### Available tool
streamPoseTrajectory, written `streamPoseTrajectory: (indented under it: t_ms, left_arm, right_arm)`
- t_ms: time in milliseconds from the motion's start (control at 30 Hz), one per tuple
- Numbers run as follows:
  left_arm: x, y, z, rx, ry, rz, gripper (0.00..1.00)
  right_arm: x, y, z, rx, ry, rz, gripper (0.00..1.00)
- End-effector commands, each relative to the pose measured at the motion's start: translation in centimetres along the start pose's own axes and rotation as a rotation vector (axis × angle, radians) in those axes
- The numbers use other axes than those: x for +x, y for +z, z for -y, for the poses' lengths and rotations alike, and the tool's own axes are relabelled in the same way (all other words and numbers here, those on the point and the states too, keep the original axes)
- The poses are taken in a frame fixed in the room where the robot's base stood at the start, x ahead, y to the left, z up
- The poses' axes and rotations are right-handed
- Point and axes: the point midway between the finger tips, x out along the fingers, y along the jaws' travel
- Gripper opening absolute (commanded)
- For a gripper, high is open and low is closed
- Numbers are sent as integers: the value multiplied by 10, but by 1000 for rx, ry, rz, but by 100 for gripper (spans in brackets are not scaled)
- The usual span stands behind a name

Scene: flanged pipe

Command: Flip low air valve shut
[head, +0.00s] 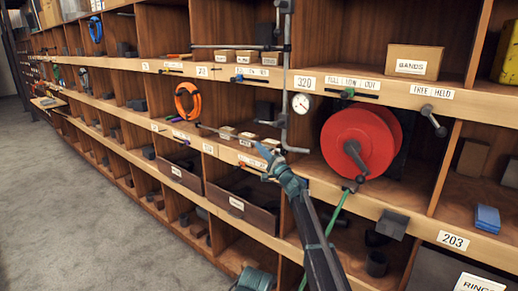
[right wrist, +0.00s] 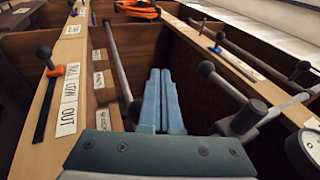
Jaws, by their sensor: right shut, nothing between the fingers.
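A grey upright pipe (head: 288,75) stands in front of the shelves with a round gauge (head: 301,103) beside it. In the right wrist view a grey fitting (right wrist: 244,120) carries a lever with a black knob (right wrist: 207,70), right of the fingers. A grey bar (right wrist: 119,62) runs left of them, with another black knob (right wrist: 135,110) near its lower end. I cannot tell which part is the low air valve. My right gripper (head: 269,153) is shut and empty, just left of the pipe's lower end; its fingers (right wrist: 160,98) lie together. My left gripper does not show clearly.
A red reel (head: 360,140) is right of the pipe. An orange-based slider (right wrist: 55,70) sits on a labelled shelf edge. An orange coil (head: 188,102) hangs at left. Drawers (head: 240,203) lie below my gripper. The grey floor (head: 90,220) is clear.

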Motion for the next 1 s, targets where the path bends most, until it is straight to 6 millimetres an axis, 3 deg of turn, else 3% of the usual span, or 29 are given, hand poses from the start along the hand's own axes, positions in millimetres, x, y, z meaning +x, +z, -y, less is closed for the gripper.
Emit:
streamPoseTrajectory:
  t_ms: [33,100,400,833,933,1000]
  left_arm:
    - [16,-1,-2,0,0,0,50]
    - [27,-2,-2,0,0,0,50]
    - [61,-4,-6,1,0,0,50]
    - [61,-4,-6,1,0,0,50]
    - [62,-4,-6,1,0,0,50]
    - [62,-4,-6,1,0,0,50]
  right_arm:
    - [-7,1,-15,0,0,0,0]
    - [-12,3,-25,1,0,0,0]
    - [-27,7,-56,1,-1,-1,0]
    - [-28,8,-56,-1,1,1,0]
    - [-39,20,-58,-33,24,30,0]
    - [-56,38,-62,-82,67,79,0]
